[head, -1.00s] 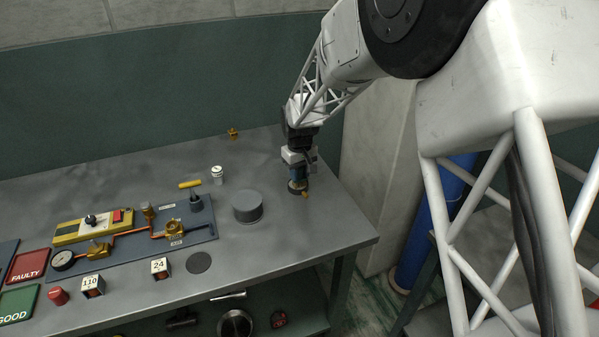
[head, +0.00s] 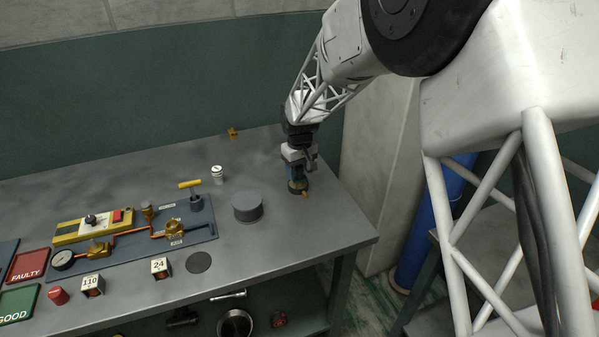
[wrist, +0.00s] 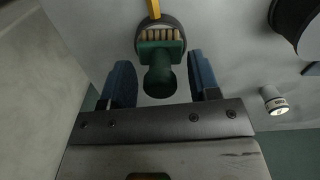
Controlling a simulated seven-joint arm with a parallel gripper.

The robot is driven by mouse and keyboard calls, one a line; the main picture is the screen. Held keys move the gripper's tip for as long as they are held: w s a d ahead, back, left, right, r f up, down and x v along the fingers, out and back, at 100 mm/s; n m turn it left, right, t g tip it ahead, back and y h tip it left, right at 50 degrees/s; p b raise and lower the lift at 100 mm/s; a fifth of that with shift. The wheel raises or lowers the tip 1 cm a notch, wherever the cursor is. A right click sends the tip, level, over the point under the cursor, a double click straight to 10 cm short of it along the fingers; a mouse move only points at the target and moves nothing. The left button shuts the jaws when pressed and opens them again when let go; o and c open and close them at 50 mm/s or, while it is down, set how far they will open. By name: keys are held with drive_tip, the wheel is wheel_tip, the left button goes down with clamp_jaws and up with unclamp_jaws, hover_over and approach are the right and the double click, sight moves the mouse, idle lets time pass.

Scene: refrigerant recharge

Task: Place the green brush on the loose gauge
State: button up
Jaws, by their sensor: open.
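The green brush (wrist: 158,62), with tan bristles, shows between my gripper's fingers in the wrist view. It overlaps the loose gauge (wrist: 182,38), a dark-rimmed round gauge with a brass stem, and appears to rest on it. The gauge lies near the bench's right end in the head view (head: 298,189). My gripper (wrist: 161,84) is open, with one blue finger on each side of the brush and visible gaps between. It also shows in the head view (head: 299,176), just over the gauge. There the brush is largely hidden by the fingers.
A grey cylinder (head: 247,207) stands left of my gripper. A small white container (head: 217,174) is behind it. The piping panel (head: 205,222) with a yellow T-handle (head: 190,184) lies farther left. The bench's right edge is close.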

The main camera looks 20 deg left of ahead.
sight(301, 166)
wheel_tip(301, 166, up, 11)
drive_tip(key=shift+r, duration=0.1)
idle(0.4)
idle(0.5)
idle(0.3)
drive_tip(key=s+d+r+m, duration=0.2)
drive_tip(key=s+d+r, duration=0.2)
drive_tip(key=d, duration=0.7)
drive_tip(key=s+d+r+m+t, duration=0.15)
drive_tip(key=s+d+r, duration=0.25)
drive_tip(key=d, duration=0.7)
drive_tip(key=s+d+r+m, duration=0.2)
drive_tip(key=s+d+r, duration=0.2)
drive_tip(key=d, duration=0.6)
drive_tip(key=s+d+f+m, duration=0.1)
drive_tip(key=s+d+m, duration=0.1)
drive_tip(key=s+d, duration=0.7)
drive_tip(key=s+d+f+m+t, duration=0.1)
drive_tip(key=s+d+f+m, duration=0.1)
drive_tip(key=s+d, duration=0.8)
drive_tip(key=s+m, duration=0.1)
drive_tip(key=s, duration=0.3)
drive_tip(key=shift+s+f, duration=0.3)
drive_tip(key=shift+s, duration=0.1)
